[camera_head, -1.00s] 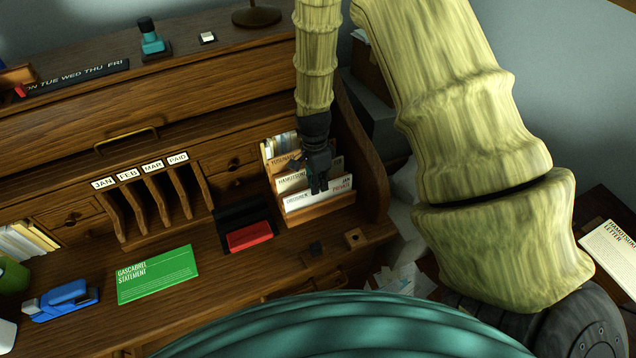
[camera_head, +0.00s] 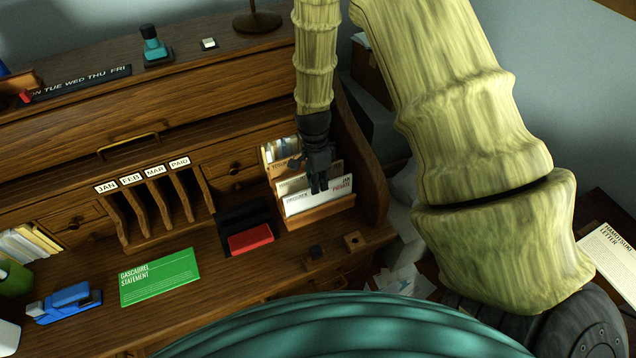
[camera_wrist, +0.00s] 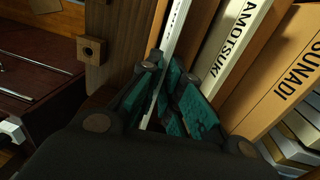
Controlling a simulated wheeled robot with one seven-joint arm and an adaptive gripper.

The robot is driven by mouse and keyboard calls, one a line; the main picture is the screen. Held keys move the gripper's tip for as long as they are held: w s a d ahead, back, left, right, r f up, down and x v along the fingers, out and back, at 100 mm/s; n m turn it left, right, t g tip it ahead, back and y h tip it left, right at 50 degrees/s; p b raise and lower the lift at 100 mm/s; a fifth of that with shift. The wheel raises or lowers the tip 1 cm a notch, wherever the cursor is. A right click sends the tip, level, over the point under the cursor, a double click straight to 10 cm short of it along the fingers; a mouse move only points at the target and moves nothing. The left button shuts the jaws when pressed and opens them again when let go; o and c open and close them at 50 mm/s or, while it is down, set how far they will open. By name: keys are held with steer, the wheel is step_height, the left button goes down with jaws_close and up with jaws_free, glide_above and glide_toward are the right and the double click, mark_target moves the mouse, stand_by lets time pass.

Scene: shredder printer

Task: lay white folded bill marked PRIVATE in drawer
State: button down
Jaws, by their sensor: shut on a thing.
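The white folded bill marked PRIVATE (camera_head: 336,201) is upright at the front slot of the wooden letter rack (camera_head: 322,216), at the right of the desk. My gripper (camera_head: 319,187) points down from above and is shut on the bill's upper edge. In the wrist view the bill (camera_wrist: 174,36) shows as a thin white strip running between my teal fingers (camera_wrist: 168,108). Small closed drawers show in the desk, one beside the rack (camera_head: 235,169) and one at the left (camera_head: 74,219). Which drawer is meant I cannot tell.
Labelled cards (camera_wrist: 235,45) stand close behind the bill. A dark stand with a red block (camera_head: 250,238) is left of the rack. A green statement (camera_head: 160,276) and a blue stapler (camera_head: 66,301) lie on the desk. The right desk side (camera_head: 362,165) rises close by.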

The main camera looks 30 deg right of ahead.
steer(key=shift+r+p, duration=2.65)
steer(key=shift+r, duration=0.9)
steer(key=shift+f, duration=0.1)
